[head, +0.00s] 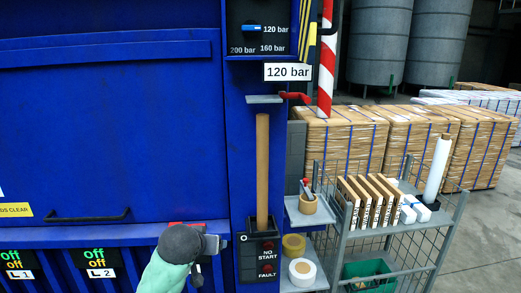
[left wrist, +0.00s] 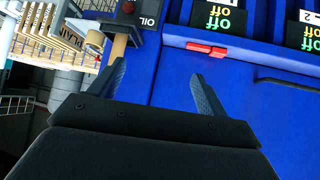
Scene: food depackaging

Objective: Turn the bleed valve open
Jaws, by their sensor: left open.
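A red lever (head: 295,96) sticks out at the right edge of the blue machine's column, just below the "120 bar" sign (head: 288,72). It looks like a valve handle, but no label names it the bleed valve. My left gripper (head: 214,243) is low in front of the machine, well below and left of that lever. In the left wrist view its two fingers (left wrist: 158,70) are apart with nothing between them. A second red part (head: 187,224) is on the machine behind my gripper, partly hidden. It shows as a red bar in the left wrist view (left wrist: 207,47), apart from the fingers.
A wooden handle (head: 262,170) stands upright in a black holder on the column. A wire cart (head: 390,233) with tape rolls (head: 302,271) stands to the right. Strapped bales (head: 405,143) are behind it. Floor at far right is clear.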

